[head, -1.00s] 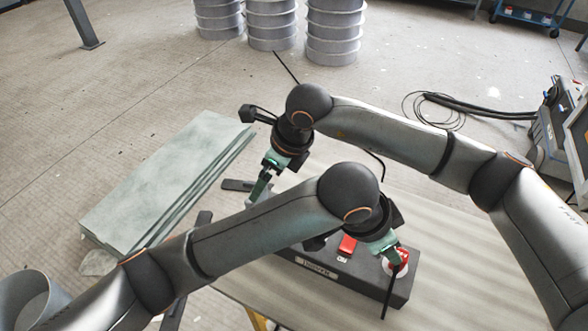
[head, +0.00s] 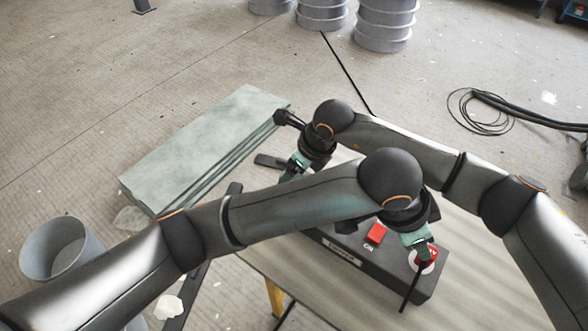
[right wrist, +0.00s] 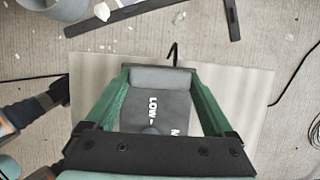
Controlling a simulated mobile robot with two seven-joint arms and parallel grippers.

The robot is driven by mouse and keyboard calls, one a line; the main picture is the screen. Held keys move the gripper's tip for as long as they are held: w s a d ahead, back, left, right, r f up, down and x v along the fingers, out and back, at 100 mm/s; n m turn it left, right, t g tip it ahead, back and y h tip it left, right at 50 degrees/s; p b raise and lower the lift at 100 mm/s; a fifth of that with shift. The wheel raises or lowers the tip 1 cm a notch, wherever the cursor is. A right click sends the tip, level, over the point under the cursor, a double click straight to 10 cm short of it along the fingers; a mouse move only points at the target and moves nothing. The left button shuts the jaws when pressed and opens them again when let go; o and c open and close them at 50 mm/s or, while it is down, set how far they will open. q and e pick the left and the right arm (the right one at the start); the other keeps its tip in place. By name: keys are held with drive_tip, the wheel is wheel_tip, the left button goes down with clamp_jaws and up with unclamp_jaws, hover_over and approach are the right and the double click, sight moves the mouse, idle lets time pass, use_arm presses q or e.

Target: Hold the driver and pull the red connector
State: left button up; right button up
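The driver (head: 345,255) is a dark grey box lying on the table, partly hidden behind my left arm. The red connector (head: 428,256) is at its right end, on a white round patch. My left gripper (head: 419,249) is right at the connector and covers part of it; its finger gap is hidden. A thin black piece slants down from there over the box's front. My right gripper (head: 291,176) is mostly hidden at its tips in the head view. In the right wrist view, its green fingers (right wrist: 160,78) flank the grey driver, marked LOW, against both sides.
A red switch (head: 376,233) marked ON is on the driver's top. My arms pass close together over the table (head: 475,240). A stack of pale green sheets (head: 205,145) and a grey bucket (head: 62,248) are at left. The table's right part is clear.

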clamp_jaws()
idle(0.5)
